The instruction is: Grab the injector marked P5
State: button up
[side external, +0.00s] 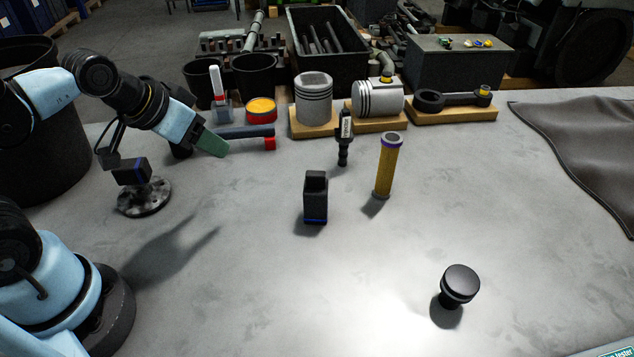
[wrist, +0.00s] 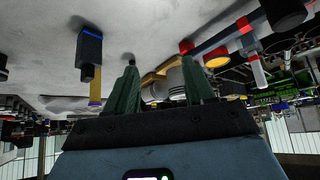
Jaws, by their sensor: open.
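A slim dark injector (side external: 344,140) with a pale label band stands upright near the middle of the table in the side view. Its marking is too small to read, so I cannot confirm P5. In the wrist view, a small dark tip (wrist: 130,57) shows past the left finger; it may be this injector, mostly hidden. My gripper (side external: 214,145) is at the left, above the table and well apart from the injector. In the wrist view my gripper (wrist: 160,75) has its two green fingers spread with nothing held between them.
A black block (side external: 316,198) and a yellow cylinder (side external: 387,165) stand close to the injector. Pistons (side external: 314,100) on wooden boards line the back. A black knob (side external: 459,285) stands front right; the front middle is clear.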

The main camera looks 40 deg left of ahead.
jog(key=w+d+m+h, duration=0.4)
jog(key=w+h, duration=0.1)
jog(key=w, duration=0.4)
jog(key=m+t+h, duration=0.2)
jog(key=m+h, duration=0.3)
send_near(340, 125)
jog(key=x, duration=0.6)
jog(key=shift+w+r, duration=0.1)
jog(key=shift+r, duration=0.05)
jog(key=shift+f+x, duration=0.15)
jog(key=shift+x, duration=1.2)
jog(key=shift+f+x, duration=0.15)
jog(key=shift+x, duration=1.15)
jog(key=shift+a, duration=0.15)
grip_shut()
